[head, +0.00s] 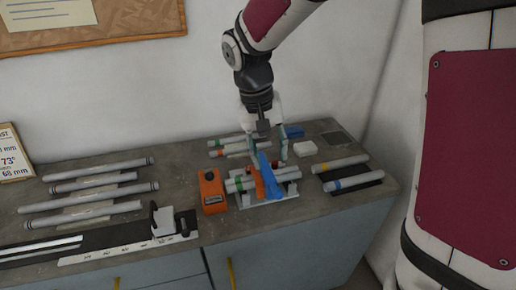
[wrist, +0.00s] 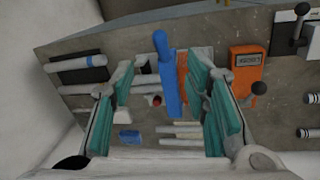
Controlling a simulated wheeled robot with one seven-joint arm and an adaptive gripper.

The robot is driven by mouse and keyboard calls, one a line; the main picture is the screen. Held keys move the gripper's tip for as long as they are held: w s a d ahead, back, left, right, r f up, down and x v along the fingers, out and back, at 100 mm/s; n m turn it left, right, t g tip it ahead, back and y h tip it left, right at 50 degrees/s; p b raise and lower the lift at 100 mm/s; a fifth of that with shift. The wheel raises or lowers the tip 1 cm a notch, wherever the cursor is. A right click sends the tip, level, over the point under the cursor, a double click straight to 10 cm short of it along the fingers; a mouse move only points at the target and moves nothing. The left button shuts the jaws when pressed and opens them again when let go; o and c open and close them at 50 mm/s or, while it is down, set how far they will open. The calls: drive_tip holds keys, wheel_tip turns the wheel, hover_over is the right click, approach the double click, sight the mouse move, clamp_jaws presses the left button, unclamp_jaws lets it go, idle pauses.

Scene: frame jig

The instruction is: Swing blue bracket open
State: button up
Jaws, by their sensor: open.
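The blue bracket (head: 267,182) lies across the tubes in the white jig (head: 288,195) on the bench; its lower end points toward the bench's front edge. In the wrist view the blue bracket (wrist: 168,80) runs lengthwise between the two finger pairs. An orange bracket (wrist: 182,72) is beside it, partly hidden by a finger. My gripper (head: 268,154) is open and empty, fingers pointing down over the back part of the jig. In the wrist view its teal pads (wrist: 165,90) stand apart on both sides of the bracket. Whether they touch it I cannot tell.
An orange box (head: 212,191) stands left of the jig. Banded tubes (head: 346,172) lie to the right, more tubes (head: 95,186) to the left. A small blue block (head: 294,131) and a white block (head: 305,148) sit behind. A clamp (head: 163,220) stands at front left.

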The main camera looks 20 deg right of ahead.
sight(278, 191)
drive_tip(key=d+f, duration=0.1)
drive_tip(key=f, duration=0.3)
drive_tip(key=f+p, duration=0.1)
drive_tip(key=f, duration=0.4)
drive_tip(key=d+f, duration=0.1)
drive_tip(key=f, duration=0.3)
drive_tip(key=shift+s+d+f+p, duration=0.1)
drive_tip(key=shift+d+f+p, duration=0.25)
drive_tip(key=shift+f+p, duration=0.05)
clamp_jaws()
